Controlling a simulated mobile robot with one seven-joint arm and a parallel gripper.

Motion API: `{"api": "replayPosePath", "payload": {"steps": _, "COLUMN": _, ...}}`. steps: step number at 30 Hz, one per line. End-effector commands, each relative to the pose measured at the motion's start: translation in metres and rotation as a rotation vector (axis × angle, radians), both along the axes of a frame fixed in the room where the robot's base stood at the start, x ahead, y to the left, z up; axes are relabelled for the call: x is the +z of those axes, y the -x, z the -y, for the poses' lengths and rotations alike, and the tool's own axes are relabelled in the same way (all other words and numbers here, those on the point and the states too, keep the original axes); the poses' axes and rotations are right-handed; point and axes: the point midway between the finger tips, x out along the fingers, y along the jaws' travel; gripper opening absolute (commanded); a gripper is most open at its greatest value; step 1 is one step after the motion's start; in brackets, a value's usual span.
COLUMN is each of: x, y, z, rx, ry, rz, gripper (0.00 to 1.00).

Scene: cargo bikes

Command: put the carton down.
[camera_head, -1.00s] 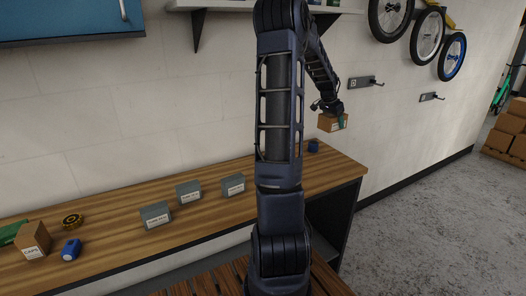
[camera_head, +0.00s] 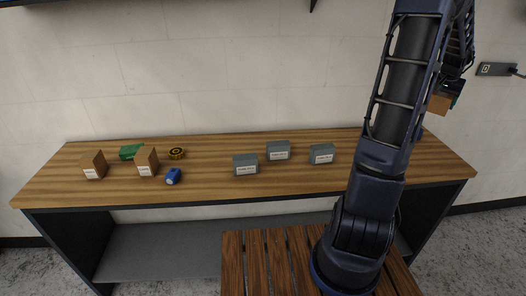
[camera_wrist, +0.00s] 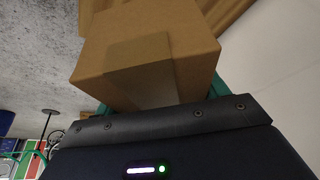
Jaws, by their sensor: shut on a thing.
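The carton in my gripper is a plain brown cardboard box. It fills the upper middle of the wrist view (camera_wrist: 150,50) and shows small at the right of the head view (camera_head: 439,103). My gripper (camera_head: 452,92) is shut on it, with green finger parts showing at the carton's sides in the wrist view. It holds the carton raised near the wall, to the right of my arm. Two other brown cartons with white labels, a left one (camera_head: 94,165) and a right one (camera_head: 146,161), stand on the left of the wooden workbench (camera_head: 210,185).
Several things stand on the bench: a green item (camera_head: 130,151), a yellow-black roll (camera_head: 177,153), a blue item (camera_head: 173,176) and grey labelled boxes (camera_head: 278,150). Bare wood lies between the blue item and the grey boxes, and along the front edge. A wall hook (camera_head: 497,69) is at right.

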Motion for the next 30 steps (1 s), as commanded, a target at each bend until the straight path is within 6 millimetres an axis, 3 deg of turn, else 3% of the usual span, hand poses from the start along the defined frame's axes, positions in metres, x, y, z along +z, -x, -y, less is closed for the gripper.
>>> {"api": "replayPosePath", "payload": {"steps": 5, "x": 0.006, "y": -0.007, "z": -0.011, "rx": 0.106, "ry": 0.013, "rz": 0.011, "gripper": 0.37}}
{"api": "replayPosePath", "payload": {"steps": 17, "x": -0.005, "y": -0.060, "z": -0.075, "rx": 0.208, "ry": 0.020, "rz": 0.013, "gripper": 0.37}}
{"api": "replayPosePath", "payload": {"steps": 23, "x": -0.014, "y": -0.094, "z": -0.125, "rx": 0.246, "ry": 0.019, "rz": 0.014, "gripper": 0.37}}
{"api": "replayPosePath", "payload": {"steps": 30, "x": -0.027, "y": -0.134, "z": -0.201, "rx": 0.301, "ry": 0.019, "rz": 0.014, "gripper": 0.37}}
